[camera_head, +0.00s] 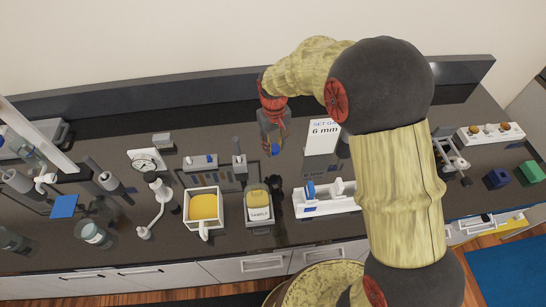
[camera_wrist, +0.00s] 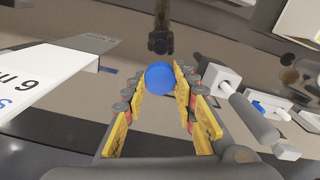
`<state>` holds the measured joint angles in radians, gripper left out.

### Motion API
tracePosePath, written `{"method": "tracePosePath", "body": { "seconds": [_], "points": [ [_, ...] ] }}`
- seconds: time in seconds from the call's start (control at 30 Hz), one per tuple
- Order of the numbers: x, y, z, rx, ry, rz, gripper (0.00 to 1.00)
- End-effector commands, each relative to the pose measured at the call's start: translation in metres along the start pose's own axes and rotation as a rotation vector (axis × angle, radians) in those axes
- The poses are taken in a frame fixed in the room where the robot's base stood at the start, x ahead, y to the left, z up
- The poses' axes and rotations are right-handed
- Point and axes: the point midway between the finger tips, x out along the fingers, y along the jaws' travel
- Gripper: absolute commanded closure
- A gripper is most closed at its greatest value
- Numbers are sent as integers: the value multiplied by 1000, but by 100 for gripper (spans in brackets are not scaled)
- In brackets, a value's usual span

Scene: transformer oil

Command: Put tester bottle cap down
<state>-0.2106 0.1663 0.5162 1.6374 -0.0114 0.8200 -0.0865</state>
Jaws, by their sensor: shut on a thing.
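The blue cap (camera_wrist: 159,78) is between the fingertips of my gripper (camera_wrist: 160,88) in the wrist view, and the fingers are shut on it. In the head view the blue cap (camera_head: 275,149) shows just below my gripper (camera_head: 273,141), above the dark counter. Whether the cap touches the counter, I cannot tell. A yellow container marked SAMPLE (camera_head: 258,205) stands to the front left of my gripper.
A white device (camera_head: 325,199) is to the front right. A white box with yellow contents (camera_head: 203,228) and a gauge (camera_head: 145,162) are to the left. The dark counter (camera_head: 215,135) is bare behind left.

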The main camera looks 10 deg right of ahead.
Motion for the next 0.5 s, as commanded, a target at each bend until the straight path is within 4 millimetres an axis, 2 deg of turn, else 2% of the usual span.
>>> {"method": "tracePosePath", "body": {
  "seconds": [0.13,0.37,0.5],
  "points": [
    [27,0,1,0,-4,0,100],
    [48,0,1,0,-2,0,100],
    [70,-1,2,0,-4,0,100]
  ]
}}
